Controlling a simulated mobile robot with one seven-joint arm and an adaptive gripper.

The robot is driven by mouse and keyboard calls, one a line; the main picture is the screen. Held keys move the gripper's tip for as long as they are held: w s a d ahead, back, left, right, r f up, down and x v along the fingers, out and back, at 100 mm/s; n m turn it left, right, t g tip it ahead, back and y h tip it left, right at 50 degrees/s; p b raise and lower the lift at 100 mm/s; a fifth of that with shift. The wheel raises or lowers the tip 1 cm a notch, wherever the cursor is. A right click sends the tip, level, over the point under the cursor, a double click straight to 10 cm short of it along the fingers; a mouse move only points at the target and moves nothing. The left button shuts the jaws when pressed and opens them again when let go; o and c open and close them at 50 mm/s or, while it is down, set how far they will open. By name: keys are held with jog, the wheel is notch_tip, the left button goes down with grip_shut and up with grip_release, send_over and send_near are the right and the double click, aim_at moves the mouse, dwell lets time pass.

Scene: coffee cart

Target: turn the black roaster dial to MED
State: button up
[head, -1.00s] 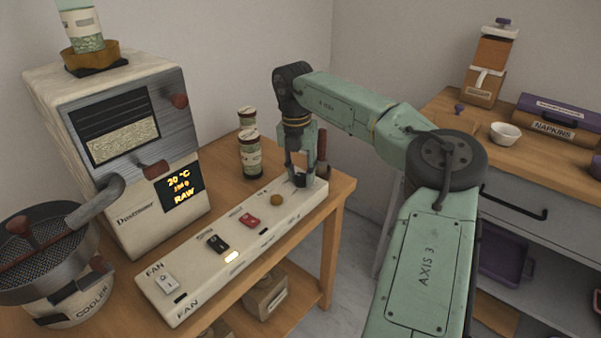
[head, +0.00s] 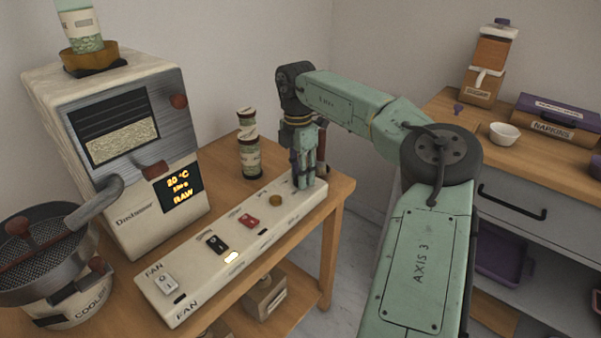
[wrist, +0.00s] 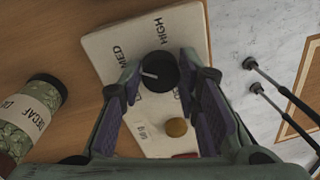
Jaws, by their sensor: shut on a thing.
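The black roaster dial (wrist: 160,66) sits at the far end of the white control panel (wrist: 105,47) in the wrist view. Its white pointer line points left, a little below the MED label. HIGH is printed above the dial, and another label below is partly hidden. My gripper (wrist: 160,69) has its fingers on either side of the dial, shut on it. In the head view my gripper (head: 305,184) is down at the panel's right end and hides the dial.
A brown round knob (head: 275,200), a red switch (head: 249,220) and a black switch (head: 217,243) sit along the panel. Jars (head: 250,157) stand behind it; one reads DECAF in the wrist view (wrist: 34,108).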

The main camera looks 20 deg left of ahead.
dwell(0.5)
jog(key=o, duration=1.2)
jog(key=r, duration=1.2)
jog(key=shift+w+a, duration=0.25)
jog(key=shift+a, duration=0.1)
